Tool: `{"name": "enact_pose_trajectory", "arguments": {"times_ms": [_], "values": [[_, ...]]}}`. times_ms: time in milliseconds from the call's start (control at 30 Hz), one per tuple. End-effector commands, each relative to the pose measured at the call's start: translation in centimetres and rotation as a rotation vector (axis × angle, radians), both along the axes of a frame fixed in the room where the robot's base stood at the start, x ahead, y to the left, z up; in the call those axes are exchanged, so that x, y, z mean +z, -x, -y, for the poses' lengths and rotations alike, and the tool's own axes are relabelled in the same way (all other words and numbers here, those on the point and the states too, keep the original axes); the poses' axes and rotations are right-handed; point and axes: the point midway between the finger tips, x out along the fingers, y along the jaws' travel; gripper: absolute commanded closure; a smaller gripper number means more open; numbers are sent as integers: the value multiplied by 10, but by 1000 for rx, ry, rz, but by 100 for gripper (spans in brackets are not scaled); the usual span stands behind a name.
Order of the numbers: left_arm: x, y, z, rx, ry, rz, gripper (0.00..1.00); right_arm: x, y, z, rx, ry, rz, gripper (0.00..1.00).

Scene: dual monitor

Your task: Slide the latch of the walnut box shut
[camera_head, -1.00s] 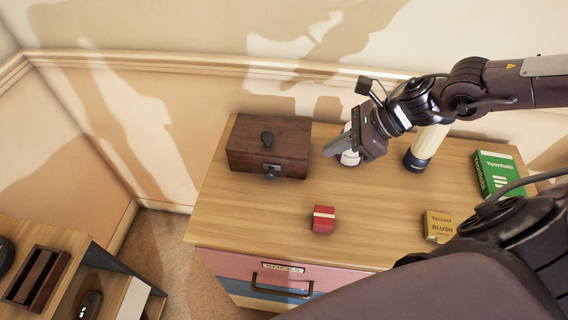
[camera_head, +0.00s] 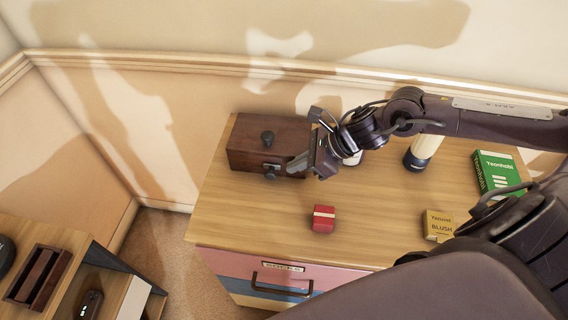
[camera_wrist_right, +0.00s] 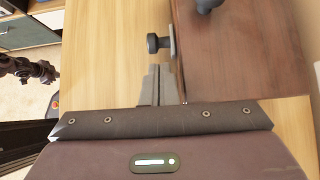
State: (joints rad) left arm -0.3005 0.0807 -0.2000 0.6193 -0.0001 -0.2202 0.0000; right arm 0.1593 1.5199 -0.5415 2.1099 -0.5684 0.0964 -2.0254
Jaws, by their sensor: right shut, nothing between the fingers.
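The walnut box (camera_head: 248,148) stands closed at the back left of the wooden dresser top, with a dark knob on its lid. Its latch (camera_head: 270,171), a small metal plate with a dark knob, is on the front face. The latch knob also shows in the right wrist view (camera_wrist_right: 154,43), beside the box (camera_wrist_right: 235,70). My right gripper (camera_head: 292,166) is shut and empty at the right end of the box's front, to the right of the latch. In the wrist view its fingertips (camera_wrist_right: 157,72) lie just short of the latch, with a small gap.
A red block (camera_head: 323,219) sits on the dresser in front of the gripper. A yellow box (camera_head: 438,226), a green box (camera_head: 497,173) and a white bottle with dark base (camera_head: 424,150) stand to the right. A white container is partly hidden behind my gripper.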

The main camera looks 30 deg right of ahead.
Motion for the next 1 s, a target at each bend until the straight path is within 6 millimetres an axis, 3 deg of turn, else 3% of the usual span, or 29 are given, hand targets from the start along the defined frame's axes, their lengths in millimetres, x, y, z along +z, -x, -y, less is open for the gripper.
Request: {"name": "enact_pose_trajectory", "arguments": {"times_ms": [300, 767, 1000], "values": [[10, 0, 0, 0, 0, 1, 100, -8, -16, -21, -1, -3, 3, 100], [11, -1, 1, 0, 0, 2, 100, -12, -19, -25, 1, 1, 0, 100], [-9, -1, 1, 0, 1, 2, 100, -17, -32, -41, 0, -7, 5, 100]]}}
